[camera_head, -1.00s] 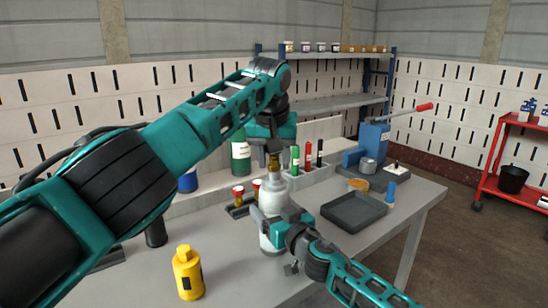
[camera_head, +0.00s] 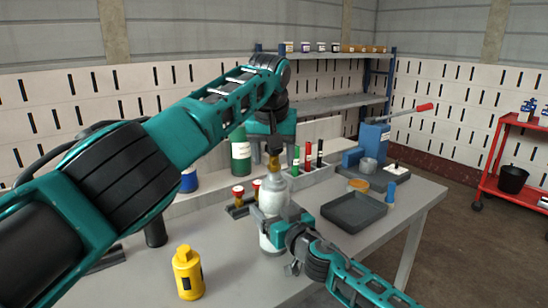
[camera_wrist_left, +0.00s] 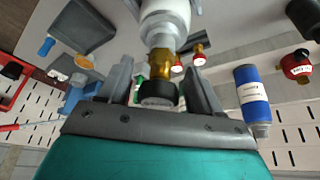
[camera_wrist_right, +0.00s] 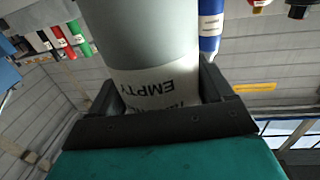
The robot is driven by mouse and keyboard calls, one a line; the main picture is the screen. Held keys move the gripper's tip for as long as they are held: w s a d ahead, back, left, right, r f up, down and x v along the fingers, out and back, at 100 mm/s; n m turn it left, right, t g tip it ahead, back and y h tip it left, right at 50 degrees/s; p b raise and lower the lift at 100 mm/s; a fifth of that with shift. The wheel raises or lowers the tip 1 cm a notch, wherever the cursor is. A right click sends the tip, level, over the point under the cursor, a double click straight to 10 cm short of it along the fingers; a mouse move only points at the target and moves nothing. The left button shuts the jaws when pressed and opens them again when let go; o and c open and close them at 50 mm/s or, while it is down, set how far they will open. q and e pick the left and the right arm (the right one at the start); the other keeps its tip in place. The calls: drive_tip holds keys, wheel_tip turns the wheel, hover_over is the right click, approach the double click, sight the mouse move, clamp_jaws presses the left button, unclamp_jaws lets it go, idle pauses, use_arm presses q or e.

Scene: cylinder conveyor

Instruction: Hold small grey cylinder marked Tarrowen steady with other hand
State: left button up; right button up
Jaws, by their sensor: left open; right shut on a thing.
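A small pale grey cylinder (camera_head: 272,215) stands upright at the middle of the bench. Its label in the right wrist view (camera_wrist_right: 160,85) reads EMPTY upside down; another line is partly hidden, and I cannot read Tarrowen. My right gripper (camera_head: 272,236) is shut around the cylinder's lower body. The cylinder has a brass valve (camera_wrist_left: 160,62) with a black knob (camera_wrist_left: 158,94) on top. My left gripper (camera_wrist_left: 160,82) is open over the valve from above, one finger on each side of the knob, with gaps showing.
A yellow cylinder (camera_head: 187,273) stands at the front left of the bench. Green (camera_head: 240,157) and blue (camera_head: 188,181) cylinders stand behind. Small red-topped items (camera_head: 238,194) are close left of the grey cylinder. A dark tray (camera_head: 354,222) lies to its right.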

use_arm(q)
drive_tip(key=shift+s+r, duration=0.1)
drive_tip(key=shift+r, duration=0.85)
drive_tip(key=shift+f, duration=0.1)
drive_tip(key=shift+f, duration=1.2)
drive_tip(key=c, duration=1.1)
drive_tip(key=o, duration=1.1)
